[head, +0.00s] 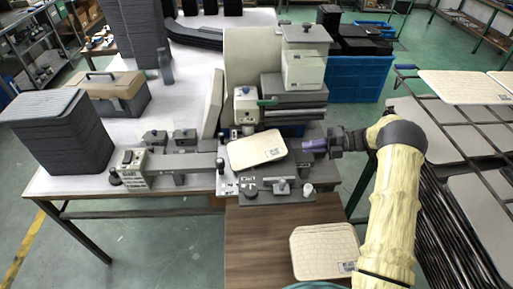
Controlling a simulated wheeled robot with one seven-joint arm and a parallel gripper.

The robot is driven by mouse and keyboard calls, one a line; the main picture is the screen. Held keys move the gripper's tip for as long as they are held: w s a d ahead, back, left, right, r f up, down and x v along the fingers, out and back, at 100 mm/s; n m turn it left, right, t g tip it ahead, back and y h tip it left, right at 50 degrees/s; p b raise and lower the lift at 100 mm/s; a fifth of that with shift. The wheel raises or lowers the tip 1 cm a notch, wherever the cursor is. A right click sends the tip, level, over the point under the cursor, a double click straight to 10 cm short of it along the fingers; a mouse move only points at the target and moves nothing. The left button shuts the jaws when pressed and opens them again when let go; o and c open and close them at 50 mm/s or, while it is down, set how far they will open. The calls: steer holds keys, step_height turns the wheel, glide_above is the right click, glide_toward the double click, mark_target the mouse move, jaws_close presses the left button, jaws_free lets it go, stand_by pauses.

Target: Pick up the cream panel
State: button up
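A cream panel (257,150) with rounded corners and a small printed label lies tilted on the grey machine (180,163) at the middle. A second cream panel (325,252) with a label lies on the brown wooden table at the front. My arm rises at the right in a pale yellow cover and bends left at its dark wrist. My gripper (335,143) is at the machine's right side, to the right of the panel on it.
A rack (478,150) at the right carries more cream panels (465,87). Stacks of dark trays (62,135) and a tan case (115,93) stand on the white table. A blue crate (357,80) is behind my wrist. The wooden table (258,245) is bare left of its panel.

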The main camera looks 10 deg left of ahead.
mark_target(289, 157)
steer(key=shift+s+r, duration=0.1)
steer(key=shift+s, duration=0.1)
steer(key=p+x, duration=0.3)
steer(key=x, duration=0.4)
steer(key=shift+w+a+r+p, duration=0.1)
steer(key=shift+w+a+p, duration=0.05)
steer(key=shift+p, duration=0.15)
steer(key=shift+a, duration=0.15)
steer(key=shift+w, duration=0.1)
stand_by(0.4)
